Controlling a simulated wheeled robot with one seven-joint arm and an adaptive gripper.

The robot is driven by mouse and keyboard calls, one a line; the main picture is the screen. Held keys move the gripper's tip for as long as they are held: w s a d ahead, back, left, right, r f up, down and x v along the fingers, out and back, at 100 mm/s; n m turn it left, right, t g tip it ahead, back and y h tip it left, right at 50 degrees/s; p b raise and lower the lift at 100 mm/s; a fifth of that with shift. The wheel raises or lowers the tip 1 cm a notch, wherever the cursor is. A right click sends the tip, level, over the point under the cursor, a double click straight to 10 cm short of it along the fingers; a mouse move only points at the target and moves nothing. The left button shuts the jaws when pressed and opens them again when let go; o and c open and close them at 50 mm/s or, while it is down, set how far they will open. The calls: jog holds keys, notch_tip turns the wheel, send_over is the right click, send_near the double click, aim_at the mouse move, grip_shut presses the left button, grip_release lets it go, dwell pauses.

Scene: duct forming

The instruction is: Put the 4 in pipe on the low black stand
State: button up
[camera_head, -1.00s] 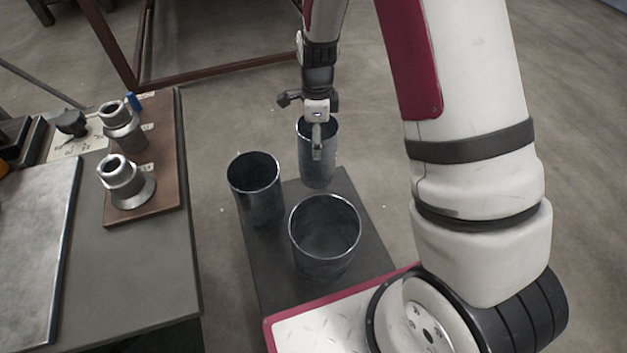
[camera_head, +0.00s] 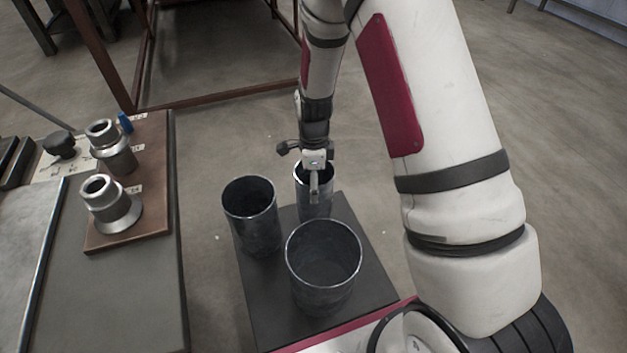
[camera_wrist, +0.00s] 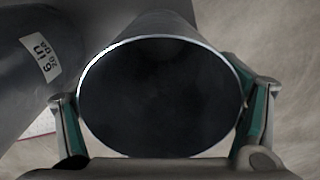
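The narrowest pipe, which I take as the 4 in pipe (camera_head: 301,204), is a dark metal cylinder at the back of the low black stand (camera_head: 262,312). My gripper (camera_head: 314,196) is shut on it, with one finger visible in front of its wall. In the wrist view its round rim (camera_wrist: 160,38) lies between my two green-padded fingers (camera_wrist: 160,122). The pipe looks upright; its base is hidden behind the wide front pipe, so I cannot tell whether it touches the stand.
On the stand are a middle-sized pipe (camera_head: 254,226) at left and the widest pipe (camera_head: 323,284) in front. The wrist view shows a "6 in 20 ga" label (camera_wrist: 40,55) on a neighbouring pipe. A bench (camera_head: 120,310) with metal fittings (camera_head: 110,207) is at left.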

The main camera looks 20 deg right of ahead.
jog(key=shift+o, duration=0.5)
jog(key=shift+r, duration=0.1)
jog(key=s+a+r+n+p, duration=0.1)
jog(key=s+r+n+p, duration=0.15)
jog(key=r, duration=0.95)
jog(key=s+r+n+p, duration=0.2)
jog(key=s+r+n, duration=0.15)
jog(key=r, duration=0.85)
jog(key=s+r+n, duration=0.3)
jog(key=s+n, duration=0.2)
jog(key=s, duration=0.5)
jog(key=s+r+n, duration=0.4)
jog(key=s+n, duration=0.1)
jog(key=s, duration=0.5)
jog(key=s+r+n, duration=0.4)
jog(key=s+n, duration=0.1)
jog(key=s, duration=0.5)
jog(key=shift+d+r+n, duration=0.15)
jog(key=shift+d+n, duration=0.2)
jog(key=shift+n, duration=0.05)
